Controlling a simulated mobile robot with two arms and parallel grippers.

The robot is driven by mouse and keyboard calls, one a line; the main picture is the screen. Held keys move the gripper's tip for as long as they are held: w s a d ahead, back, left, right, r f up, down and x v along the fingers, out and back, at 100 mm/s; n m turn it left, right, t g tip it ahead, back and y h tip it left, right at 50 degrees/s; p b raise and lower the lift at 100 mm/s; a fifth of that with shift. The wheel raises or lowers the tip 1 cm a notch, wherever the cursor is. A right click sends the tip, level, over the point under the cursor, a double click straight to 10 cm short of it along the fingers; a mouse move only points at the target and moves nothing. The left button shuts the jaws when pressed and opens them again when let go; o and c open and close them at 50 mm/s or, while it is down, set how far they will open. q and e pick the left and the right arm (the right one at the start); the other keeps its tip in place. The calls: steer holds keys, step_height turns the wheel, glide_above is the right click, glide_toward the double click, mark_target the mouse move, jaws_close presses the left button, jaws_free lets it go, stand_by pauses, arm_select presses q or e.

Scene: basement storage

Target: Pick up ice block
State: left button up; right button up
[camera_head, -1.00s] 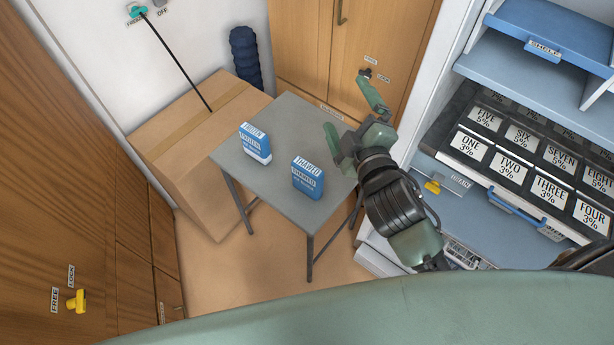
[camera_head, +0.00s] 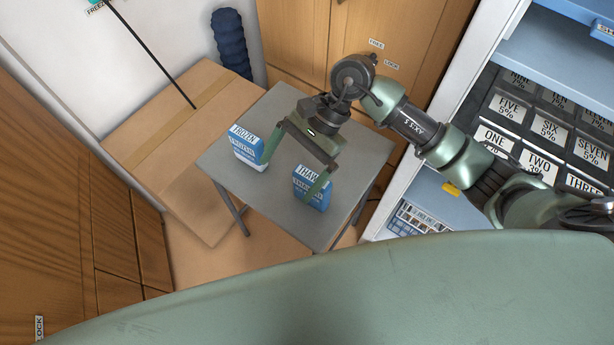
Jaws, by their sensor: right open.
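Two blue and white ice blocks stand upright on a small grey table (camera_head: 225,168). The left one is labelled FROZEN (camera_head: 246,148). The right one is labelled THAWED (camera_head: 306,190), and its label is partly covered by a finger. My right gripper (camera_head: 294,168) is open and empty over the table. Its fingers point down, one at the right edge of the frozen block and the other in front of the thawed block. I cannot tell whether either finger touches a block. My left gripper is not in view.
A cardboard box (camera_head: 165,130) stands left of the table, with a dark blue rolled item (camera_head: 230,45) behind it. Wooden cabinet doors (camera_head: 295,35) close off the back. A shelf unit with labelled black compartments (camera_head: 545,125) stands to the right.

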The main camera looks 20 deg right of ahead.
mark_target(317, 173)
steer(key=d+f+h, duration=0.1)
steer(key=d, duration=0.1)
steer(key=w+d+f+h+b, duration=0.1)
steer(key=d+f, duration=0.1)
steer(key=w+d+f+n+h+b, duration=0.1)
steer(key=d, duration=0.1)
steer(key=shift+w+d+f, duration=0.1)
steer(key=shift+d+f, duration=0.1)
steer(key=shift+d, duration=0.1)
steer(key=shift+d+f+b, duration=0.2)
steer(key=shift+f+b, duration=0.05)
steer(key=shift+b, duration=0.05)
steer(key=x, duration=0.2)
steer(key=p+x, duration=0.1)
steer(key=x, duration=0.1)
steer(key=p+x, duration=0.1)
steer(key=x, duration=0.2)
steer(key=shift+s+a, duration=0.15)
steer(key=shift+s, duration=0.15)
steer(key=shift+f+h, duration=0.3)
steer(key=shift+c, duration=0.7)
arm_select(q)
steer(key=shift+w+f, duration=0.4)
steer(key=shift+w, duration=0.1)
arm_select(e)
steer(key=c, duration=1.4)
steer(key=shift+r, duration=0.1)
steer(key=shift+c, duration=0.2)
